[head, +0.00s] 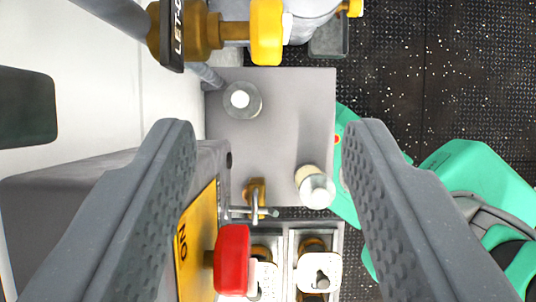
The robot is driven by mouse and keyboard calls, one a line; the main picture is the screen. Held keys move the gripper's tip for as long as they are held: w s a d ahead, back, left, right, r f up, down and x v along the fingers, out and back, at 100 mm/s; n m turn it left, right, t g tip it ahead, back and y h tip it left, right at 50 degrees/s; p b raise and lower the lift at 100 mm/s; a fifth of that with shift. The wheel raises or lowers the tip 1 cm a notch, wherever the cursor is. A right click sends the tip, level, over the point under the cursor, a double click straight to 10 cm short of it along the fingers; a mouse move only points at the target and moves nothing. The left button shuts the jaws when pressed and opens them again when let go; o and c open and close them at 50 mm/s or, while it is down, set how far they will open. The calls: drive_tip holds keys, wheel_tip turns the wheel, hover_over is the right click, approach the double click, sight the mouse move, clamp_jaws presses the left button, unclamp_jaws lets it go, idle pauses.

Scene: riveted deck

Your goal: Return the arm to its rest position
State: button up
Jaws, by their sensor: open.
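My gripper (270,185) shows from above in the head view, its two dark grey textured fingers wide apart and nothing between them being held. Under the gap is a grey metal plate (270,130). A round pale-topped cylinder (241,100) stands near the plate's upper left, and a second cylinder with a cream body and grey end (314,187) is at its lower right. Both are apart from the fingers. The rest of my arm is out of view.
A red handle (233,260) and a yellow lettered panel (197,245) are at the bottom. Brass fittings with a yellow handle (266,32) are at the top. Green equipment (480,185) lies right. Dark speckled floor (450,70) is open at upper right. A white wall (100,120) is left.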

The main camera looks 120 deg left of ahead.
drive_tip(key=d+r+n+t+y, duration=0.2)
drive_tip(key=r+n+t, duration=0.3)
drive_tip(key=r, duration=0.5)
drive_tip(key=d+r+n+t+y, duration=0.2)
drive_tip(key=d+r+n+t, duration=0.2)
drive_tip(key=r, duration=0.6)
drive_tip(key=n+t, duration=0.1)
drive_tip(key=t, duration=0.1)
drive_tip(key=shift+s+r+n+t+y+b, duration=0.25)
drive_tip(key=shift+r+n+t+y+b, duration=0.1)
drive_tip(key=shift+n+t+y+b, duration=0.05)
